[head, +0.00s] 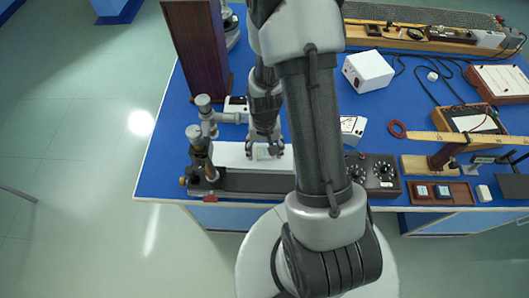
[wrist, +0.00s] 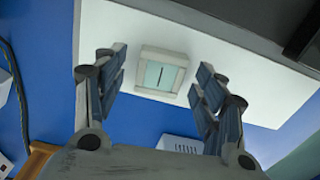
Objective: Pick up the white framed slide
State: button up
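The white framed slide (wrist: 160,73) has a pale square frame around a light teal pane with a dark vertical line. It rests on a white surface (wrist: 220,62). In the wrist view it sits between and just beyond my gripper's two spread fingers (wrist: 153,92), with a gap on both sides. In the head view my gripper (head: 264,150) is over the white surface, with the slide (head: 268,154) between the fingertips, partly hidden. My gripper is open and empty.
A black instrument base with a brass-and-grey post (head: 201,158) stands just left of the slide. A dark wooden box (head: 198,50) is behind it. A control box with knobs (head: 373,172) is to the right. A white box (head: 368,71) stands farther back on the blue bench.

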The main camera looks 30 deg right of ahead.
jog(key=c, duration=1)
jog(key=shift+c, duration=0.2)
